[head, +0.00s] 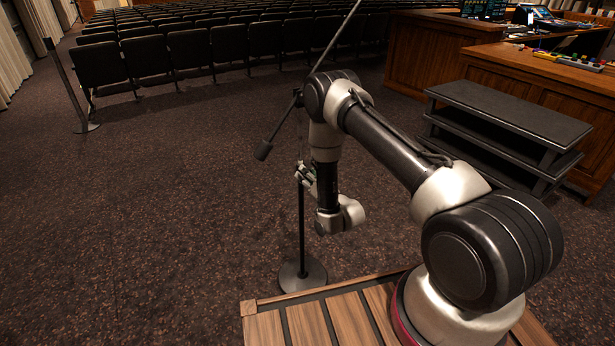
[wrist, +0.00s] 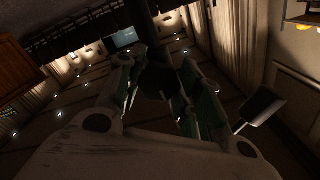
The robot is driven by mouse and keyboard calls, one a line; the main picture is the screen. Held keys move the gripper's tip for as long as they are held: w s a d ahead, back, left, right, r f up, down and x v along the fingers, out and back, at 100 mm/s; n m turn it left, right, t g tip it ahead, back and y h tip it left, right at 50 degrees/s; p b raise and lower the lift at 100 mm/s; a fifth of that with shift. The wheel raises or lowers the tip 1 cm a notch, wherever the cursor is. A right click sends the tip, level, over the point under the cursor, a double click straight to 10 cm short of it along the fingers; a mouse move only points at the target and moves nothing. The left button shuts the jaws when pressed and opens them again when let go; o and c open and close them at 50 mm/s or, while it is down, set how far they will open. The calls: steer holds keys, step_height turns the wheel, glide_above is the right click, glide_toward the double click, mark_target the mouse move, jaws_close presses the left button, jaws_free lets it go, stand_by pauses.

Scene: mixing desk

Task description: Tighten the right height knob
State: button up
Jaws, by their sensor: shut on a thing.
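The right microphone stand has a round dark base (head: 302,274), a thin upright pole (head: 301,225) and a tilted boom with a dark counterweight (head: 263,151). My gripper (head: 305,174) is at the pole about midway up, below the boom joint, partly covered by my arm. In the wrist view, my gripper (wrist: 158,95) has its fingers on either side of a dark thing, which appears to be the height knob (wrist: 155,80). The gripper is shut on it. The knob itself cannot be made out in the head view. The counterweight also shows in the wrist view (wrist: 262,106).
Another stand (head: 66,85) stands at the far left. Rows of dark chairs (head: 190,50) fill the back. Black steps (head: 505,115) and a wooden desk (head: 430,50) with consoles are at the right. The carpet (head: 150,220) left of the right stand is clear.

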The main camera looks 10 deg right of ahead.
steer(key=shift+m, duration=0.4)
steer(key=o, duration=1)
steer(key=shift+o, duration=0.2)
steer(key=v, duration=0.7)
steer(key=shift+s, duration=0.25)
